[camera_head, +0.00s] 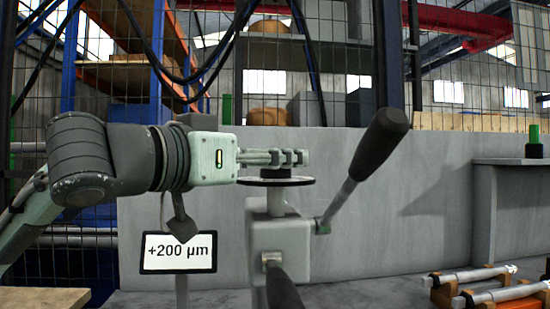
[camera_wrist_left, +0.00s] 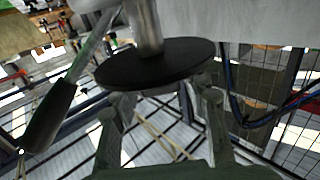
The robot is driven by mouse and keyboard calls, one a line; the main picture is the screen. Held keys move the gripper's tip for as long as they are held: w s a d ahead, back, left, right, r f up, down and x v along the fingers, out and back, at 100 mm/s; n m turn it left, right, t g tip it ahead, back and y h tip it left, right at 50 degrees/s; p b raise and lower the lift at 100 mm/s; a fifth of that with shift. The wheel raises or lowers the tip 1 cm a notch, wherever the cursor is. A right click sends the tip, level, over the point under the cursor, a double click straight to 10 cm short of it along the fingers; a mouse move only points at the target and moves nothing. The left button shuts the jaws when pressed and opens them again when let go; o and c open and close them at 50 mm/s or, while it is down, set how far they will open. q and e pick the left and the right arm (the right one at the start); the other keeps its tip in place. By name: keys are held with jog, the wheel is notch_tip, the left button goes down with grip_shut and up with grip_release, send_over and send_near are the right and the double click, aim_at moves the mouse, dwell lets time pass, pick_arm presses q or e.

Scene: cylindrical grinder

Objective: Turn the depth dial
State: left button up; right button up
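The depth dial is a thin round disc (camera_head: 300,181) with a dark knob (camera_head: 276,172) on top, set on a grey post above a grey housing. My left gripper (camera_head: 288,158) reaches in level from the left, its fingers just above the disc at the knob. In the left wrist view the disc (camera_wrist_left: 155,66) appears upside down, and the fingers (camera_wrist_left: 162,102) stand apart on either side below it. Whether they touch the knob is hard to tell. A sign (camera_head: 178,252) reads "+200 µm". My right gripper is not in view.
Another dark handle (camera_head: 282,287) sticks out below. Shafts on an orange rack (camera_head: 485,287) lie at the lower right. A grey wall (camera_head: 400,200) stands behind.

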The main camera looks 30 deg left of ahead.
pick_arm(q)
jog(key=shift+o, duration=0.8)
notch_tip(320, 180, up, 10)
jog(key=shift+r, duration=0.1)
dwell(0.5)
